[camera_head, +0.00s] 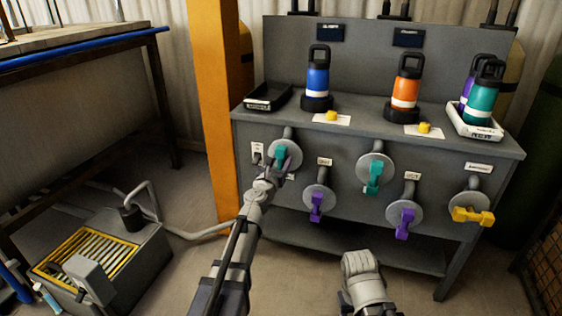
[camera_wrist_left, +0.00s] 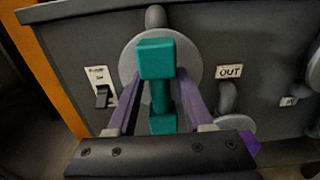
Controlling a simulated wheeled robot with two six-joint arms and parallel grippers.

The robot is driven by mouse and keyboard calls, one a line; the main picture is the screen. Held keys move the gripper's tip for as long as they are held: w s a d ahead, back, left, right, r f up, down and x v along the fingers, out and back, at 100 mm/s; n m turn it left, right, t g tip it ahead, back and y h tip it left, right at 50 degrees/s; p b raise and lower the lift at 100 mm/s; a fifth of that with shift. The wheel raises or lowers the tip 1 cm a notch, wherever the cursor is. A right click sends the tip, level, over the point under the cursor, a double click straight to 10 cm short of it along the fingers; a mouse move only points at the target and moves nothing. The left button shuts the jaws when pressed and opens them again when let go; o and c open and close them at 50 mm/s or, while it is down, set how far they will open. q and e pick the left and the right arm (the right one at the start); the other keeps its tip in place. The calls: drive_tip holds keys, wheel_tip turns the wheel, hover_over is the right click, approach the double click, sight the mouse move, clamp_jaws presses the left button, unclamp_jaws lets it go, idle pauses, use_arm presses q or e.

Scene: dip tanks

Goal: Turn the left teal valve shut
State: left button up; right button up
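The left teal valve (camera_head: 280,153) is on the front panel of the grey bench, on a round grey plate, and is partly hidden by my left gripper (camera_head: 277,172). In the left wrist view the teal handle (camera_wrist_left: 156,58) points roughly up and down. My left gripper's two fingers (camera_wrist_left: 160,88) stand open, one on each side of the handle, with a gap visible beside its lower part. I cannot tell whether the fingertips touch it. My right arm shows low in the head view, but its gripper does not show.
Another teal valve (camera_head: 373,177), two purple valves (camera_head: 317,206) (camera_head: 405,222) and a yellow valve (camera_head: 473,215) are to the right. A switch (camera_wrist_left: 102,95) is left of the handle. Bottles (camera_head: 318,80) stand on the bench top. An orange post (camera_head: 213,100) rises at left.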

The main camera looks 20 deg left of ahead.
use_arm(q)
clamp_jaws()
drive_tip(key=shift+m, duration=0.3)
idle(0.3)
drive_tip(key=m, duration=0.3)
drive_tip(key=shift+d+m, duration=0.2)
drive_tip(key=shift+m, duration=0.2)
drive_tip(key=m, duration=0.4)
drive_tip(key=shift+d+f+m, duration=0.15)
drive_tip(key=shift+f+m, duration=0.05)
drive_tip(key=shift+m, duration=0.1)
drive_tip(key=m, duration=0.4)
drive_tip(key=shift+d+f+m+b, duration=0.1)
drive_tip(key=shift+f+m+b, duration=0.05)
drive_tip(key=shift+m+b, duration=0.2)
drive_tip(key=shift+f+m, duration=0.15)
drive_tip(key=shift+m, duration=1.9)
drive_tip(key=shift+d, duration=0.1)
